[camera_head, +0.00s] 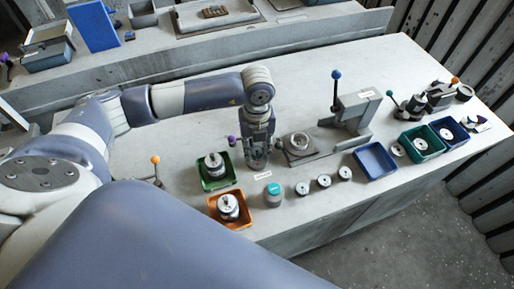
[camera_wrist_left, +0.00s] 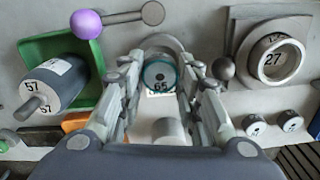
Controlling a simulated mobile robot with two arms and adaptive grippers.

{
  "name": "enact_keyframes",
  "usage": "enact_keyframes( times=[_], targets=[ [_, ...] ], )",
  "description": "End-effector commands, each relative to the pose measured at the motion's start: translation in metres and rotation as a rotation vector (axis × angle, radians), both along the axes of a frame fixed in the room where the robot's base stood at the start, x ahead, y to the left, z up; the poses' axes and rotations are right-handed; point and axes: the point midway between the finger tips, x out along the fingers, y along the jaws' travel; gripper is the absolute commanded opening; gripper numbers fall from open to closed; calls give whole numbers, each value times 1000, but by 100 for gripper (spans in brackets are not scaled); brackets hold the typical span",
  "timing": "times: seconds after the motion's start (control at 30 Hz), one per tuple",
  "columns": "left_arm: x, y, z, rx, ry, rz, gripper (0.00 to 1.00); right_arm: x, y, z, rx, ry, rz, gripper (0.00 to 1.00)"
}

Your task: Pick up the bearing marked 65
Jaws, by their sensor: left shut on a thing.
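The bearing marked 65 (camera_wrist_left: 160,77), a ring with a teal rim, shows between the fingertips of my left gripper (camera_wrist_left: 162,80) in the left wrist view. The fingers are shut on it, one on each side. In the head view my left gripper (camera_head: 258,160) points down over the table, between the green tray and the grey press; there the fingers mostly hide the bearing. I cannot tell whether it touches the table. My right gripper is not in view.
Near the gripper are a green tray (camera_head: 204,184) with a part marked 57, an orange tray (camera_head: 245,220), a teal-topped cylinder (camera_head: 273,194) and a press (camera_head: 350,112). Several small discs and a blue tray (camera_head: 364,157) stand to the right. The table's back middle is clear.

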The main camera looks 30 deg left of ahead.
Motion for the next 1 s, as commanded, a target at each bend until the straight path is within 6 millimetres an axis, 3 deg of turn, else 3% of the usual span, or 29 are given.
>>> enact_keyframes(
  times=[0.53, 1.0],
  targets=[
    [1, 0, 35, 0, -2, 1, 3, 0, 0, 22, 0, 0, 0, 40],
    [0, 0, 40, 0, -1, 0, 3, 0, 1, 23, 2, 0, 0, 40]
  ],
)
